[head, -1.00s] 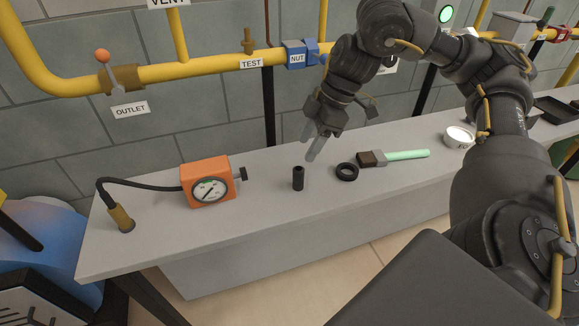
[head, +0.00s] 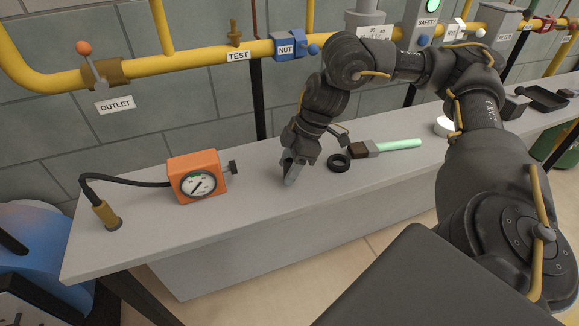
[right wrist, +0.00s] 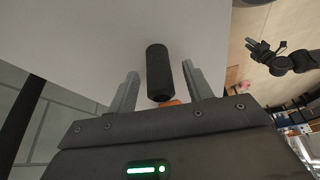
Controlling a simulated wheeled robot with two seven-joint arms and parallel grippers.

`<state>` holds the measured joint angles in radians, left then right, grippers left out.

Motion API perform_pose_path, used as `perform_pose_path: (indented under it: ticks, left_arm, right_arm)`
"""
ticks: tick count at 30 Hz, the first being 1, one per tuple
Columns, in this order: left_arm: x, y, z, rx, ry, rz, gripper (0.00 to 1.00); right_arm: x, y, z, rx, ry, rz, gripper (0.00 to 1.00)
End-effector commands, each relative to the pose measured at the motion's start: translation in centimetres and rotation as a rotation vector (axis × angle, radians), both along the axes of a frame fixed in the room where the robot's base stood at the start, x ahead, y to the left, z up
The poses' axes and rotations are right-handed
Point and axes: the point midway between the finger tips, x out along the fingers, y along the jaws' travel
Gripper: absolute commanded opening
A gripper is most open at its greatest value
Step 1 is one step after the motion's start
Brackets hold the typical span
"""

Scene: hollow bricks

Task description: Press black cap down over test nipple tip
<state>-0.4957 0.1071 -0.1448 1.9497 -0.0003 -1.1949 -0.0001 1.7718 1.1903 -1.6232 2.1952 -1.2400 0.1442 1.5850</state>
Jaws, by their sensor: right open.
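The brass test nipple (head: 235,33) stands upright on the yellow pipe above the TEST label, its tip bare. My right gripper (head: 289,180) is low over the bench top, far below and right of the nipple, fingers pointing down. In the right wrist view, the black cap (right wrist: 158,72), a short dark cylinder, stands between the two open fingers of my right gripper (right wrist: 160,70), with a gap on each side. In the head view the gripper mostly hides the cap. What looks like my left gripper (right wrist: 262,50) shows small in the right wrist view; its opening is unclear.
On the bench, an orange gauge (head: 196,177) with a hose stands left of my right gripper. A black ring (head: 339,162) and a green-handled brush (head: 390,146) lie to its right. The yellow pipe (head: 190,61) with valves runs along the wall behind.

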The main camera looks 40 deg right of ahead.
Motion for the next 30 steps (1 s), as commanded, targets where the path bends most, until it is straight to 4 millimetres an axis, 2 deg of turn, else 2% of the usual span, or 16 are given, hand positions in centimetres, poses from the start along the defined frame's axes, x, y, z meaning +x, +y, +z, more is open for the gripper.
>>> perform_pose_path:
  ticks: [3, 10, 21, 30]
  left_arm:
    - [0.2, 0.0, 0.6, -0.002, -0.009, 0.001, 0.36]
    - [-0.3, 0.1, 0.7, 0.000, 0.001, 0.002, 0.36]
    - [-0.5, 0.2, 0.5, 0.001, 0.004, 0.002, 0.36]
    - [0.2, 0.2, 0.8, 0.001, -0.007, 0.003, 0.36]
  right_arm:
    - [0.2, 0.3, -0.9, -0.001, 0.001, 0.000, 0.51]
    - [0.2, 0.3, -0.9, 0.000, 0.000, 0.000, 0.51]
    - [0.2, 0.3, -0.9, 0.000, 0.000, 0.000, 0.03]
    - [0.2, 0.3, -0.7, 0.000, 0.000, 0.000, 0.03]
